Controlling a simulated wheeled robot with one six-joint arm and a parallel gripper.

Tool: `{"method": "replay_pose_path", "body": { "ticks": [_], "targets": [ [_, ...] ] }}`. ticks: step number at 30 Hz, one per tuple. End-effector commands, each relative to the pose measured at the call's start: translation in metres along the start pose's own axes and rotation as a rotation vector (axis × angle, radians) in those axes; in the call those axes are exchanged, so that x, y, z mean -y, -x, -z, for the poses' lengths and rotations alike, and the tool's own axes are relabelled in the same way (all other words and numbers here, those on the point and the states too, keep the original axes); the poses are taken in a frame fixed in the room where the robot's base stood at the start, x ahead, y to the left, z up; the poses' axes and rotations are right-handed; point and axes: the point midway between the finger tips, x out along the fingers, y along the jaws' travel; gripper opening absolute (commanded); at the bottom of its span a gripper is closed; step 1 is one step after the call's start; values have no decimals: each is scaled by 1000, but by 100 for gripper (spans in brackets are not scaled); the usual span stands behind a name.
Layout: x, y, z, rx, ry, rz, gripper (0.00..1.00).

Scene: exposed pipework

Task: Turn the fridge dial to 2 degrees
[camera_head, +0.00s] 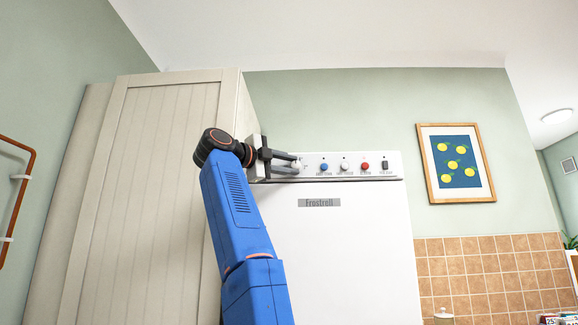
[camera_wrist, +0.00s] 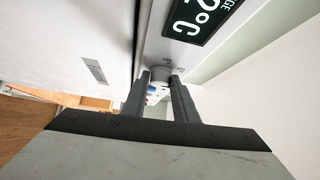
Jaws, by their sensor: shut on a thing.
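The white fridge (camera_head: 350,250) carries a control panel along its top edge. The dial, a pale round knob (camera_head: 298,164), sits at the panel's left end; it also shows between the fingers in the wrist view (camera_wrist: 160,74). My gripper (camera_head: 294,164) comes from the left and is shut on the dial, one finger on each side (camera_wrist: 160,88). A dark display (camera_wrist: 200,20) in the wrist view shows "2°C" in white, cut off by the top edge, so any character before the 2 is hidden. The dial's pointer mark cannot be made out.
A blue knob (camera_head: 323,167), a white knob (camera_head: 345,166), a red knob (camera_head: 365,166) and a dark switch (camera_head: 384,164) sit to the right on the panel. A tall beige cupboard (camera_head: 150,190) stands left of the fridge. A framed lemon picture (camera_head: 456,163) hangs at right.

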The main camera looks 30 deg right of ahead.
Motion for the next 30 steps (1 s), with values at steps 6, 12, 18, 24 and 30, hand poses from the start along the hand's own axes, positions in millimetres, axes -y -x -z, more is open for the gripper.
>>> {"method": "replay_pose_path", "body": {
  "ticks": [6,12,18,24,30],
  "targets": [
    [0,0,2,0,-7,-5,4],
    [-1,0,2,-1,-7,-9,4],
    [-2,0,2,-2,-6,-10,45],
    [-2,0,1,-1,-5,-9,45],
    [-2,1,0,-1,-4,-8,45]
  ]
}}
